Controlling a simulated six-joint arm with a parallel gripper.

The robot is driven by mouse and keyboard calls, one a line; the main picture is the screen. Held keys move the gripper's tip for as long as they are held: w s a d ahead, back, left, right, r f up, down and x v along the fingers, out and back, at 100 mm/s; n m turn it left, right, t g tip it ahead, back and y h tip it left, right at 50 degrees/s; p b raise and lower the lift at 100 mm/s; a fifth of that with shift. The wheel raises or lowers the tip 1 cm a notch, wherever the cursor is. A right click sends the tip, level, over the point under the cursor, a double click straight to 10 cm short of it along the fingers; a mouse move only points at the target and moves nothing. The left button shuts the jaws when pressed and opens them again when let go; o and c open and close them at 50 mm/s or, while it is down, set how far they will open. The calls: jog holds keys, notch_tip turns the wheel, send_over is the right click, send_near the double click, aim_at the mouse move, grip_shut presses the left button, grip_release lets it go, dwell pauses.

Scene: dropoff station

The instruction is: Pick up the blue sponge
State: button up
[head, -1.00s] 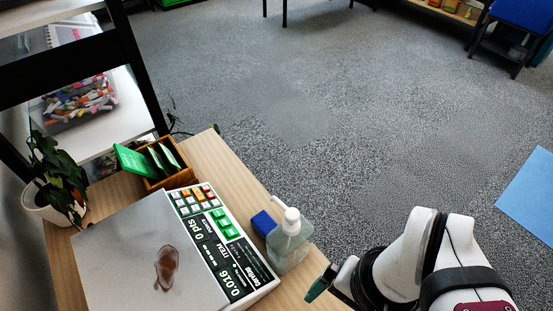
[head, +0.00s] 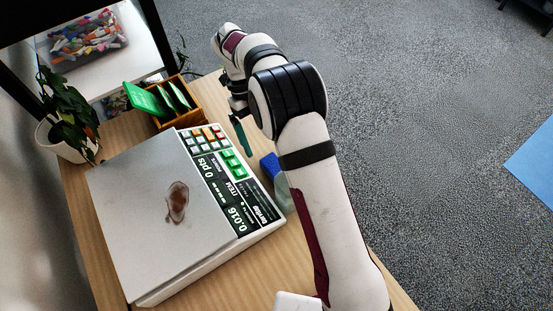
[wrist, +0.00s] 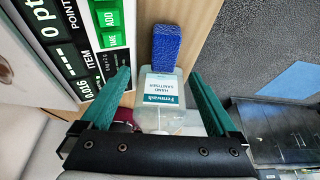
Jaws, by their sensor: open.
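The blue sponge (head: 270,166) sits on the wooden table between the scale and my arm in the head view, partly hidden by the arm. In the wrist view the blue sponge (wrist: 166,43) lies beyond the fingertips, at the far end of the sanitizer bottle. My gripper (head: 241,137) is above the table near the scale's keypad, one green finger showing. In the wrist view my gripper (wrist: 162,78) is open, with nothing held. The clear hand sanitizer bottle (wrist: 163,104) appears between its two fingers; whether they touch it, I cannot tell.
A white scale (head: 145,205) with a brown stain on its plate fills much of the table (head: 97,263). A wooden box (head: 188,103) with green packets and a potted plant (head: 66,110) stand at the back.

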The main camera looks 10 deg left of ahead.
jog(key=x, duration=1)
jog(key=shift+w+d+f, duration=0.3)
jog(key=c, duration=1.4)
notch_tip(320, 180, up, 10)
jog(key=shift+r, duration=0.1)
